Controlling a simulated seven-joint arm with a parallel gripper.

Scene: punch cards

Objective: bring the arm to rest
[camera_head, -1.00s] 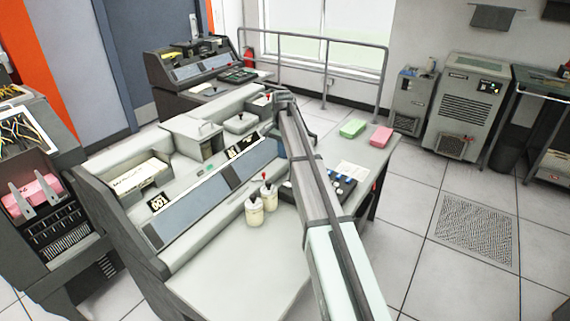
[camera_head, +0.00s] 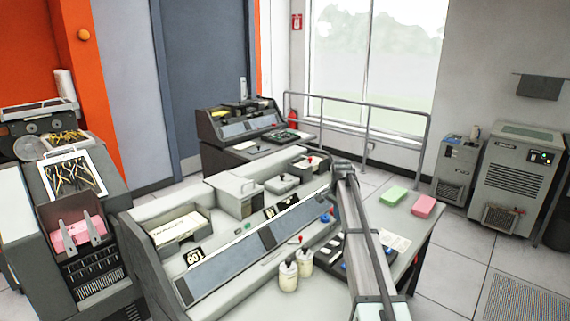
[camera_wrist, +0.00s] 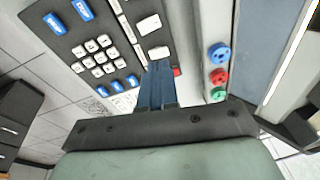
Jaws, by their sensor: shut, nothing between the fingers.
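My gripper (camera_wrist: 159,68) shows in the wrist view with its two blue-grey fingers together, shut and empty. The fingers point over the console, between a dark keypad (camera_wrist: 75,35) with white and blue keys and a column of blue, red and green buttons (camera_wrist: 217,76). I cannot tell whether the fingertips touch the surface. In the head view my arm reaches from the bottom edge up over the console desk (camera_head: 250,300), and my gripper's fingers are hidden there.
Two cream canisters (camera_head: 289,276) stand on the desk left of my arm. A green card stack (camera_head: 394,196) and a pink card stack (camera_head: 424,206) lie at its right end. A rail (camera_head: 370,112) runs behind. Open floor (camera_head: 450,265) lies to the right.

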